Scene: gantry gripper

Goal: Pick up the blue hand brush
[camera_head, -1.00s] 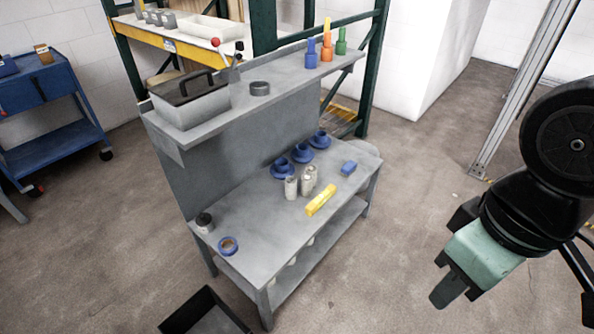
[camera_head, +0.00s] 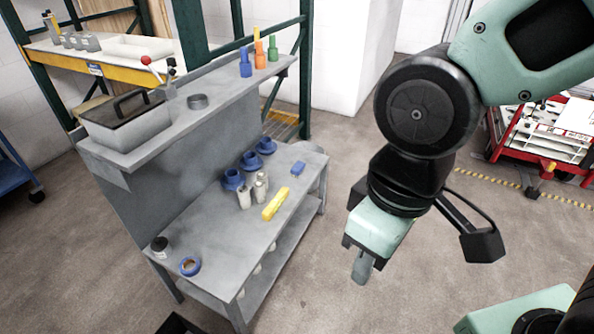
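A small blue block-like object, which fits the blue hand brush (camera_head: 298,168), lies near the right end of the grey workbench's lower top (camera_head: 225,240). It is too small to make out bristles or a handle. My gripper (camera_head: 362,268) hangs over the floor to the right of the bench, pointing down. It is well apart from the brush and touches nothing. Its fingers are seen nearly edge-on, so the gap between them cannot be judged.
Left of the brush stand a yellow object (camera_head: 275,204), grey canisters (camera_head: 244,198) and blue flanged parts (camera_head: 233,180). The raised shelf (camera_head: 190,108) runs behind. Floor between my gripper and the bench is clear.

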